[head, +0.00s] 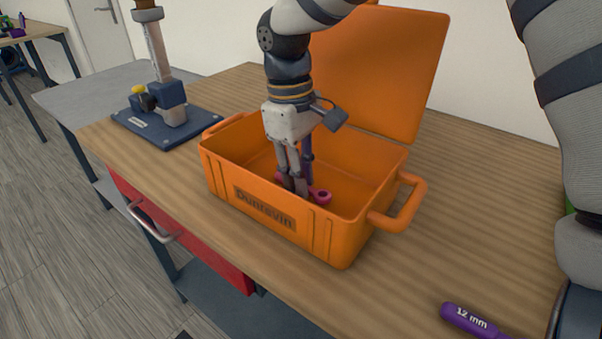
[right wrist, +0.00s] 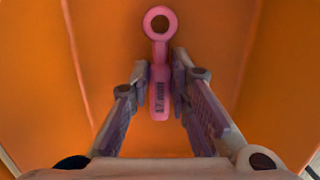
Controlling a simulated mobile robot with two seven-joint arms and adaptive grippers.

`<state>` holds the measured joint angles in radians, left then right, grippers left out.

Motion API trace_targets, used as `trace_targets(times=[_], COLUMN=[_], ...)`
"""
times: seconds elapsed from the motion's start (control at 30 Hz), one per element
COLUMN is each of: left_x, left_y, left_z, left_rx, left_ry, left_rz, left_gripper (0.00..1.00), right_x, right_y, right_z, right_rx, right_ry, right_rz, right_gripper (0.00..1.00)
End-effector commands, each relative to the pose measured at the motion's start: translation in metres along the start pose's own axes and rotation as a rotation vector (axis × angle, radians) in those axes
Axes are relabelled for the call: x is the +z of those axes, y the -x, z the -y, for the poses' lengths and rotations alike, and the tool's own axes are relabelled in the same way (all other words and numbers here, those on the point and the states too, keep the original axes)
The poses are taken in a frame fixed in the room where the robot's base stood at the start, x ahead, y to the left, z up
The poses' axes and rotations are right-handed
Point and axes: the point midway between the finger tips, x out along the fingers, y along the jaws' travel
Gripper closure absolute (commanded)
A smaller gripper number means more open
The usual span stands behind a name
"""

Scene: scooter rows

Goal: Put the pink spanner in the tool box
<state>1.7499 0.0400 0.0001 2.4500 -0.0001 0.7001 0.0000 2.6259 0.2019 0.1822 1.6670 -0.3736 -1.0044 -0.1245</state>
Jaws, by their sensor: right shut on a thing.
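The orange tool box (head: 330,233) stands on the wooden bench with its lid (head: 385,75) open and raised at the back. My right gripper (head: 297,188) is inside the box, pointing down, and is shut on the pink spanner (head: 321,197). The spanner's ring end shows beside the fingers, below the box rim. In the right wrist view the spanner (right wrist: 160,80) lies between the fingertips, with its ring at the top and a "17 mm" mark on its shank. I cannot tell if it touches the box floor. My left gripper is out of view.
A purple tool (head: 468,320) marked "12 mm" lies at the bench's front right. A blue-based device (head: 168,125) stands left of the box. The box handle (head: 405,203) sticks out to the right. A red drawer (head: 180,235) is under the bench (head: 480,215). Bench right of the box is mostly clear.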

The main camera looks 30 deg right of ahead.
Motion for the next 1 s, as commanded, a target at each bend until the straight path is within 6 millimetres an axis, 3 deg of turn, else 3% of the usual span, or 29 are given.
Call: trace_targets(times=[0.2, 0.23, 0.3, 0.63, 0.77, 1.0], left_x=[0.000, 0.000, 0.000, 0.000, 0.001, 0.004], left_y=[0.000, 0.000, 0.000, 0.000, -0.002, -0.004], left_z=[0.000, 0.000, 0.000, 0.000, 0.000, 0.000], left_rx=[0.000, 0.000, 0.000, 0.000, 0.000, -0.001], left_ry=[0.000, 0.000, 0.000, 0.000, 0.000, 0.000], left_rz=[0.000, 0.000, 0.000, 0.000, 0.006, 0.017], left_gripper=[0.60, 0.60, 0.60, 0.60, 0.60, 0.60], right_x=[0.000, 0.000, 0.000, 0.000, -0.001, -0.001], right_y=[-0.002, -0.002, -0.002, 0.001, 0.025, 0.090], right_z=[0.000, 0.000, 0.000, 0.000, 0.000, 0.000], right_rx=[0.000, 0.000, 0.000, 0.000, 0.001, 0.001], right_ry=[0.000, 0.000, 0.000, -0.001, -0.001, -0.002], right_rz=[0.000, -0.001, 0.000, -0.001, -0.004, -0.002], right_gripper=[1.00, 0.78, 0.62, 0.62, 0.62, 0.62])
